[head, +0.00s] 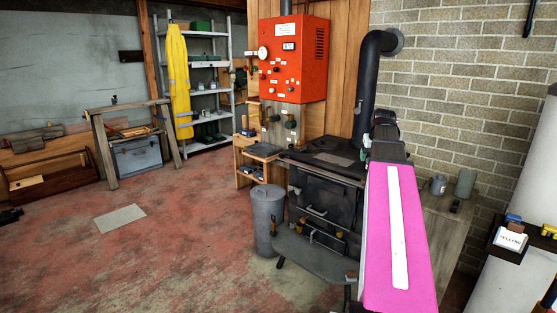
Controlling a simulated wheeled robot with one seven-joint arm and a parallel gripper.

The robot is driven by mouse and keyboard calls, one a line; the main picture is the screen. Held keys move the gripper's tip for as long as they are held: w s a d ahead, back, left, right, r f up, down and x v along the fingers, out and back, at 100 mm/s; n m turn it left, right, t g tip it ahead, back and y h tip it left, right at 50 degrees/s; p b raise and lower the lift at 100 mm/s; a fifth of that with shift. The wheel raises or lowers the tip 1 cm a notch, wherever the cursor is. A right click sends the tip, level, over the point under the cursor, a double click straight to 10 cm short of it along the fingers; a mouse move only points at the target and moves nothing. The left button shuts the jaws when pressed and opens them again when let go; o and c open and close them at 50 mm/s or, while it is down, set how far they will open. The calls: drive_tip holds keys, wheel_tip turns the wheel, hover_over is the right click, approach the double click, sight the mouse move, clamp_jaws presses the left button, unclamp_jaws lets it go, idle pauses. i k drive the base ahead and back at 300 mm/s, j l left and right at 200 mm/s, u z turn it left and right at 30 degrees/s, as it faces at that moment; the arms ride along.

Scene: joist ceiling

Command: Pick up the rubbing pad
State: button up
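I cannot pick out the rubbing pad for certain. Small blocks, one blue (513,219) and one yellow (549,231), lie at the right edge by a white card reading "YELLOW" (510,240), too small to identify. Small dark items also sit on the grey bench (447,222) right of the stove, including one low dark piece (455,206). My pink arm rises through the right-centre of the head view and covers part of the stove and bench. My gripper's fingers do not show.
A black stove (322,200) with a flue pipe stands at centre right. A lidded grey bin (268,220) stands left of it. A red control box (293,60) hangs behind. A trestle (128,140) and shelves (207,90) stand farther back. The left floor is mostly open.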

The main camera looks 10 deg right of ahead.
sight(350, 276)
drive_tip(key=l, duration=1.5)
drive_tip(key=k, duration=0.05)
